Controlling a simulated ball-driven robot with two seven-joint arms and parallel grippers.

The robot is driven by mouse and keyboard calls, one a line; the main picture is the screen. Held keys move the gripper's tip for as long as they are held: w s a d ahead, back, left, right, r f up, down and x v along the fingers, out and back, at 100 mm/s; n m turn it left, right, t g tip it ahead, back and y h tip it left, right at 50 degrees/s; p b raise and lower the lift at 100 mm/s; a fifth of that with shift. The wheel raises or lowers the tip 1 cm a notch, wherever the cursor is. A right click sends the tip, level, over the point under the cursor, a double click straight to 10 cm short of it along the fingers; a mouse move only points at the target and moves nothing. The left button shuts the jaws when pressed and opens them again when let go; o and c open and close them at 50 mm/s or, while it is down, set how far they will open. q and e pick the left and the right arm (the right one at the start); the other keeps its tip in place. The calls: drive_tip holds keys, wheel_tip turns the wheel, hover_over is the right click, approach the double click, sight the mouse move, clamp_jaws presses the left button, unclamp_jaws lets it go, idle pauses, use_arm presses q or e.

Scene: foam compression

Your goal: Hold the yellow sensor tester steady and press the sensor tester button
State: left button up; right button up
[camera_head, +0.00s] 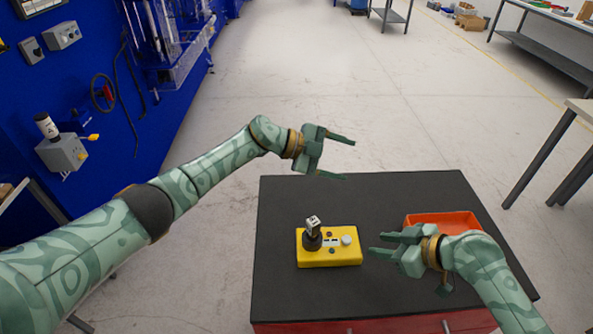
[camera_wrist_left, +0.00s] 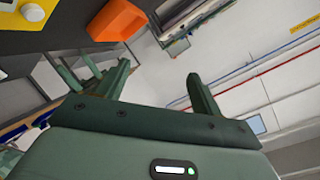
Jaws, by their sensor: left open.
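The yellow sensor tester (camera_head: 330,257) sits upright on the black tabletop (camera_head: 300,200), with a black joystick (camera_head: 312,237) on its left and a pale round button (camera_head: 347,240) on its right. Its corner and a white knob also show at the top left of the left wrist view (camera_wrist_left: 13,12). My left gripper (camera_head: 349,160) is open and empty, raised above the table's back edge, behind the tester and apart from it. My right gripper (camera_head: 377,245) points left just right of the tester. Its fingers look apart with nothing between them.
An orange bin (camera_head: 442,219) stands on the tabletop behind my right gripper; it also shows in the left wrist view (camera_wrist_left: 116,20). A blue wall panel (camera_head: 60,100) with fixtures is at the left. Benches (camera_head: 573,110) stand at the right. The tabletop left of the tester is clear.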

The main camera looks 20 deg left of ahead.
use_arm(q)
drive_tip(key=s+a+m+g+y, duration=0.1)
drive_tip(key=s+m+g+y, duration=0.2)
drive_tip(key=s+g+y, duration=0.15)
drive_tip(key=n+g+y, duration=0.1)
drive_tip(key=g+y, duration=0.2)
drive_tip(key=y, duration=0.3)
approach(310, 231)
drive_tip(key=w+a+r, duration=0.2)
drive_tip(key=w+a, duration=0.1)
drive_tip(key=shift+h, duration=0.25)
drive_tip(key=x, duration=1.5)
drive_tip(key=shift+w+d+f, duration=0.25)
drive_tip(key=shift+d+f, duration=0.05)
drive_tip(key=shift+f, duration=0.05)
drive_tip(key=c, duration=1.4)
use_arm(e)
clamp_jaws()
